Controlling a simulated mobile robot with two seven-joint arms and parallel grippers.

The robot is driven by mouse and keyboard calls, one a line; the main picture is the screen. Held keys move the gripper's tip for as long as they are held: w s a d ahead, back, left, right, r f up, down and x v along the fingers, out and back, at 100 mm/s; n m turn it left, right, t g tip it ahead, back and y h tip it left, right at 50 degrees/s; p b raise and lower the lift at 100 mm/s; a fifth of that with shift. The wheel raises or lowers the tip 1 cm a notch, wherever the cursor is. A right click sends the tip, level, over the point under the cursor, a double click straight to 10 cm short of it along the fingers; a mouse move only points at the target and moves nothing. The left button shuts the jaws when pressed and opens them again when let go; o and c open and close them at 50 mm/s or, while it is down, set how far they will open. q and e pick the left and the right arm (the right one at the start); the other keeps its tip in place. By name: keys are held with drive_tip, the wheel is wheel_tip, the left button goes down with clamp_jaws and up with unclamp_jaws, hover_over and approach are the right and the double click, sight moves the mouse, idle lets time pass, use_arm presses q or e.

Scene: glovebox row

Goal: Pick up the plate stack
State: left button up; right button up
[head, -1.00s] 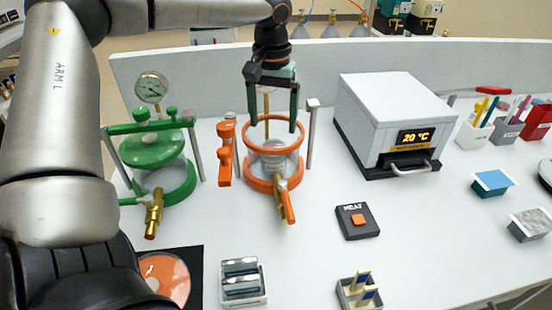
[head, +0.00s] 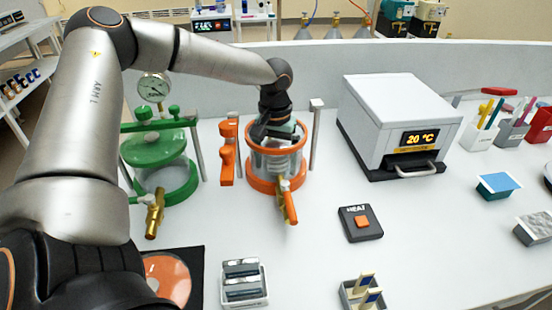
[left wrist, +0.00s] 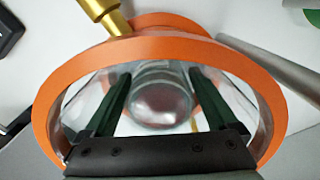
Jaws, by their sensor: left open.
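The plate stack (left wrist: 160,102), clear round dishes, stands inside a glass chamber with an orange rim (left wrist: 150,50). In the head view the same orange chamber (head: 262,184) stands upright on the bench. My left gripper (left wrist: 159,76) reaches down through the chamber's open top. Its two dark green fingers are open, one on each side of the stack, with a gap showing beside it. In the head view the gripper and glass largely hide the stack. My right gripper is not in view.
A green chamber (head: 168,190) with a gauge (head: 153,87) stands left of the orange one. An orange lid (head: 227,155) is swung aside on the orange chamber's left. A white oven (head: 385,115) and a heat button (head: 361,223) are to the right.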

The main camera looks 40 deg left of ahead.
use_arm(q)
drive_tip(key=shift+r, duration=0.1)
drive_tip(key=c, duration=1.3)
